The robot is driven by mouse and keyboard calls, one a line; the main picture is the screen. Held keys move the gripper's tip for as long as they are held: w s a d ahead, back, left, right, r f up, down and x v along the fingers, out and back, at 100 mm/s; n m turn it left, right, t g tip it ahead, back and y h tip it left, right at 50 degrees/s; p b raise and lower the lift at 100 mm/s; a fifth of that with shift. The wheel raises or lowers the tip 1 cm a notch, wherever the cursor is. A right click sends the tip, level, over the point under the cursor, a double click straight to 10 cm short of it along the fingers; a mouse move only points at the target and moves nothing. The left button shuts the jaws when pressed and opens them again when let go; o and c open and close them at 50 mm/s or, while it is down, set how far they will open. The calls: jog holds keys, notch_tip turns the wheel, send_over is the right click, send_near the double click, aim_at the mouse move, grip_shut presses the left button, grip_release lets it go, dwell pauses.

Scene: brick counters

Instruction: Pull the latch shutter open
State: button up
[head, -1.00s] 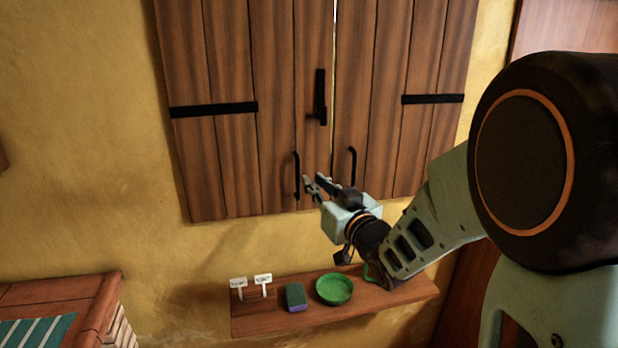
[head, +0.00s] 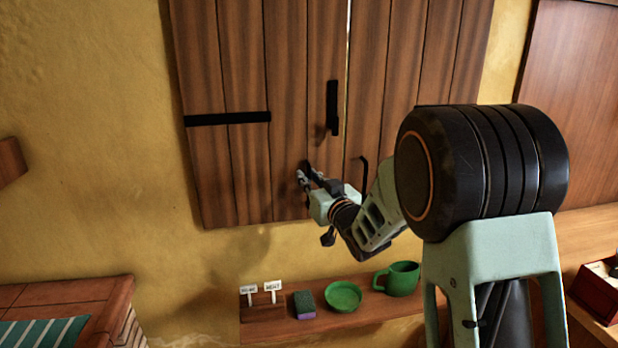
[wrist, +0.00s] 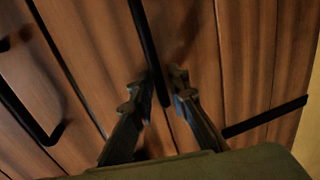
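The wooden shutter (head: 240,65) has two leaves, both closed, with a thin bright gap between them. A black upright latch (head: 332,105) sits on the left leaf near the gap. My gripper (head: 305,176) is at the lower part of the left leaf, over its pull handle, which it hides in the head view. In the wrist view, my gripper (wrist: 154,85) is open, with one finger on each side of that black handle (wrist: 148,45). I cannot tell whether either finger touches it. The right leaf's handle (head: 364,172) is partly behind my arm.
Below is a wooden shelf (head: 262,313) with two small signs, a sponge (head: 305,304), a green bowl (head: 343,296) and a green mug (head: 402,279). A brick counter (head: 100,292) stands at lower left.

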grip_shut()
jog(key=shift+s, duration=0.2)
dwell(0.4)
